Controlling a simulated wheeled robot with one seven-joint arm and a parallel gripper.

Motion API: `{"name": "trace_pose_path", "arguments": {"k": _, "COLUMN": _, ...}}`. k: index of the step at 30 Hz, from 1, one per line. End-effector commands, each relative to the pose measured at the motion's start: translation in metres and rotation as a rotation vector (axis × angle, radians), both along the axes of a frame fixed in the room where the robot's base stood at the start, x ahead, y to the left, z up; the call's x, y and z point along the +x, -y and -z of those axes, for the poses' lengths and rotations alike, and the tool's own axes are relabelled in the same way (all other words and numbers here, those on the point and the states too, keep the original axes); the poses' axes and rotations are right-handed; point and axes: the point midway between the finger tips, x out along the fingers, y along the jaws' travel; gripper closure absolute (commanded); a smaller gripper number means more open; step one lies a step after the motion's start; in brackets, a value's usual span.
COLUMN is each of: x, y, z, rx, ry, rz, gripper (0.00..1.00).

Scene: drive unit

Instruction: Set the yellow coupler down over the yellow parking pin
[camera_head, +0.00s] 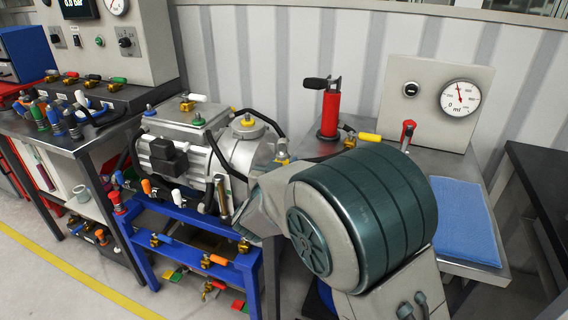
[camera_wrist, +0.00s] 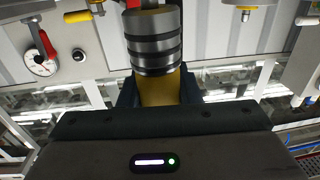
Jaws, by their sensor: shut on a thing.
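My gripper (camera_wrist: 158,92) is shut on the yellow coupler (camera_wrist: 155,48) in the wrist view. The coupler has a dark ribbed grey collar and a yellow body, which sits between the black fingers. In the head view my large arm joint hides most of the gripper. I cannot make out the yellow parking pin with certainty in either view. The coupler's far end shows no contact that I can see.
A silver drive unit (camera_head: 205,140) stands on a blue frame (camera_head: 180,215) left of my arm. A red cylinder (camera_head: 329,115), a yellow handle (camera_head: 370,137), a red lever (camera_head: 407,132) and a gauge panel (camera_head: 438,100) stand behind. A blue mat (camera_head: 463,220) lies at right.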

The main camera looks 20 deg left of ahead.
Motion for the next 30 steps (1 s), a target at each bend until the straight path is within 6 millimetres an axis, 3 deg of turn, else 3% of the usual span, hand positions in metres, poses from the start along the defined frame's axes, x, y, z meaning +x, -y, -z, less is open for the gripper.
{"name": "trace_pose_path", "arguments": {"k": 30, "x": 0.0, "y": 0.0, "z": 0.009, "rx": 0.001, "ry": 0.002, "rz": 0.0, "gripper": 0.97}}
